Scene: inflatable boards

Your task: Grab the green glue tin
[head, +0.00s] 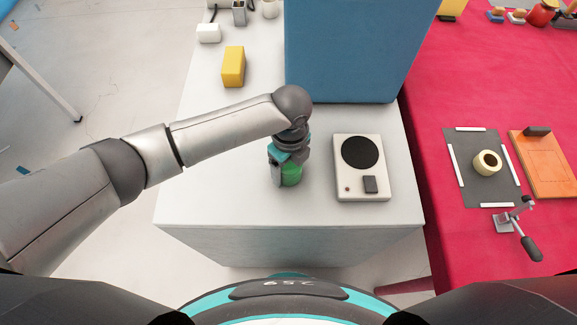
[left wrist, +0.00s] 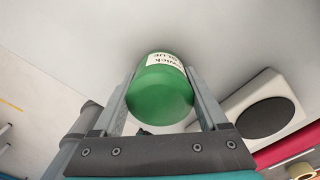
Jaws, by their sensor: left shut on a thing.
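The green glue tin (head: 292,175) stands on the white table, left of the scale-like device. My left gripper (head: 282,176) is around the tin from above and shut on it. In the left wrist view the tin (left wrist: 160,98) sits between the two fingers (left wrist: 160,105), with part of a white label with dark lettering showing. In the head view the gripper covers much of the tin. Whether its base touches the table is hard to tell. My right gripper is not in view.
A cream device with a round black plate (head: 347,185) stands right of the tin. A tall blue box (head: 350,50) is behind. A yellow block (head: 233,66) lies at back left. The white table's front edge (head: 290,230) is near; a red table (head: 430,130) adjoins at right.

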